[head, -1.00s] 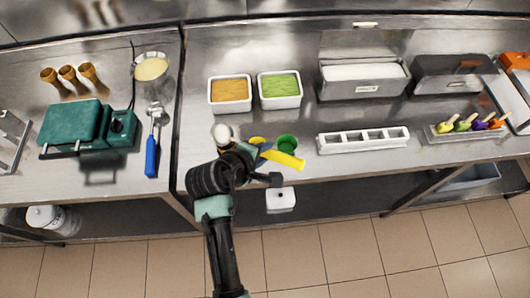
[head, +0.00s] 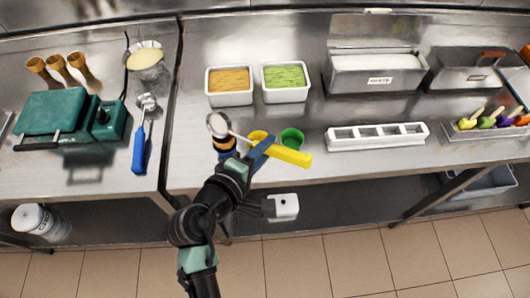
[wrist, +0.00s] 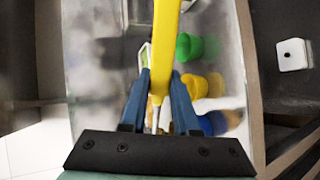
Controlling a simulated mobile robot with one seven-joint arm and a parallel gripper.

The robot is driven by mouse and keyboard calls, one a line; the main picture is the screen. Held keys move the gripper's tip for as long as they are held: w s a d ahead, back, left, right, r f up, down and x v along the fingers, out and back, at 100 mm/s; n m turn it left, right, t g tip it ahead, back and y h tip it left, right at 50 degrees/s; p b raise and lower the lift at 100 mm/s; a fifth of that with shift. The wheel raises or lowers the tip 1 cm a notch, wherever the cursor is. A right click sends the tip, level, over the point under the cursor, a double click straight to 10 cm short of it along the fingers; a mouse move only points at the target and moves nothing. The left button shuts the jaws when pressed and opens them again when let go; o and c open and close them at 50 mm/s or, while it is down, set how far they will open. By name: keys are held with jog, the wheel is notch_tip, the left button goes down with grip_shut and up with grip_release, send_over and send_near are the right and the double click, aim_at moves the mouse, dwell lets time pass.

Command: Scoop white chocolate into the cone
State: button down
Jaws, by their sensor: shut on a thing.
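My gripper (head: 258,154) is shut on a scoop with a yellow handle (head: 290,155). In the head view its round bowl (head: 217,124) points left, over the counter's front part, next to a cup with blue and orange on it (head: 225,146). Whether the bowl holds anything I cannot tell. In the wrist view the yellow handle (wrist: 164,45) runs up between the blue fingers (wrist: 160,98). Several brown cones (head: 56,65) stand at the back left. A metal bin with white contents (head: 375,82), likely the white chocolate, stands at the back right.
A yellow cup (head: 257,137) and a green cup (head: 291,138) stand near the scoop. White tubs with orange (head: 229,98) and green (head: 285,95) contents sit behind. A white slotted holder (head: 376,145) is at right. A green waffle iron (head: 52,112) and blue-handled tool (head: 139,148) are left.

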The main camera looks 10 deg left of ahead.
jog(key=shift+s+a+f+t+h+b, duration=0.1)
jog(key=shift+f+t+h+b, duration=0.35)
jog(key=shift+b, duration=1.6)
jog(key=shift+t+b, duration=0.55)
jog(key=shift+b, duration=0.5)
jog(key=shift+r+b, duration=0.1)
jog(key=shift+b, duration=0.2)
